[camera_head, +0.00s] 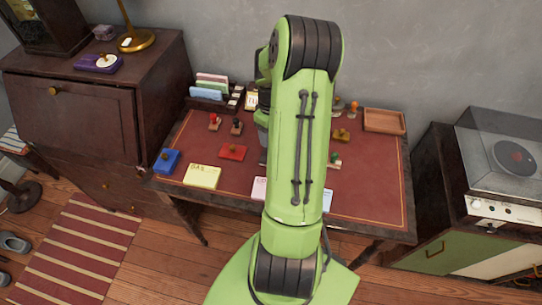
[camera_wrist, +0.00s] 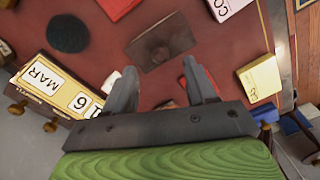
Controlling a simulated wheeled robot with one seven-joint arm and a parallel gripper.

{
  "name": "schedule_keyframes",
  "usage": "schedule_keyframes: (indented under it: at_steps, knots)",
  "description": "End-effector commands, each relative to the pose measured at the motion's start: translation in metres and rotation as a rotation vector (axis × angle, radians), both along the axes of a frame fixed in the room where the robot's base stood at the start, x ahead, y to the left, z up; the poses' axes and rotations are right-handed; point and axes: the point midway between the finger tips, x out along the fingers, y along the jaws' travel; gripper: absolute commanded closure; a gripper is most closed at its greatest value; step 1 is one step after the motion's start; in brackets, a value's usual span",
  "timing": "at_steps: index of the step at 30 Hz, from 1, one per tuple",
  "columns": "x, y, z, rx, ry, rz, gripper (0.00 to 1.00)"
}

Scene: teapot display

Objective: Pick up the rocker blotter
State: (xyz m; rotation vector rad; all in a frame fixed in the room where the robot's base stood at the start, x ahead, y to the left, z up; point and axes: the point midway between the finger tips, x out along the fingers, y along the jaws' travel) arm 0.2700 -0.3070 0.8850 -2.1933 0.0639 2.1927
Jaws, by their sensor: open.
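The likely rocker blotter (camera_wrist: 160,43) is a dark brown, four-sided block with a round knob on top, lying on the red desk top. It shows in the wrist view just beyond the fingertips. In the head view my arm covers that part of the desk. My gripper (camera_wrist: 163,82) is open, with its two fingers apart, nothing held. It is above the desk, and the block appears between and past the fingers. A red block (camera_wrist: 202,76) shows partly behind the right finger; it also appears in the head view (camera_head: 232,153) with a dark knob.
A MAR 16 calendar (camera_wrist: 58,85) stands left of the gripper in the wrist view, with a black disc (camera_wrist: 68,34) near it. A yellow note pad (camera_wrist: 262,78) lies to the right. On the desk are a blue block (camera_head: 167,161), small stamps (camera_head: 215,122) and a wooden tray (camera_head: 384,121).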

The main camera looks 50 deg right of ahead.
Motion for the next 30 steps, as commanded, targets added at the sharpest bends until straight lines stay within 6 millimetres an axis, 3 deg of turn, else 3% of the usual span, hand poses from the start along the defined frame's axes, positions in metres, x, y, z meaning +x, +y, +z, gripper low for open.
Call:
schedule_keyframes:
  at_steps: [6, 15, 26, 30]
  knots:
    - [-0.001, 0.000, -0.043, 0.004, 0.002, 0.000, 0.44]
    - [0.000, 0.000, -0.048, 0.000, 0.001, 0.001, 0.46]
    - [0.000, 0.000, -0.048, 0.000, 0.001, 0.001, 1.00]
    - [0.000, 0.000, -0.048, 0.000, 0.000, 0.001, 1.00]
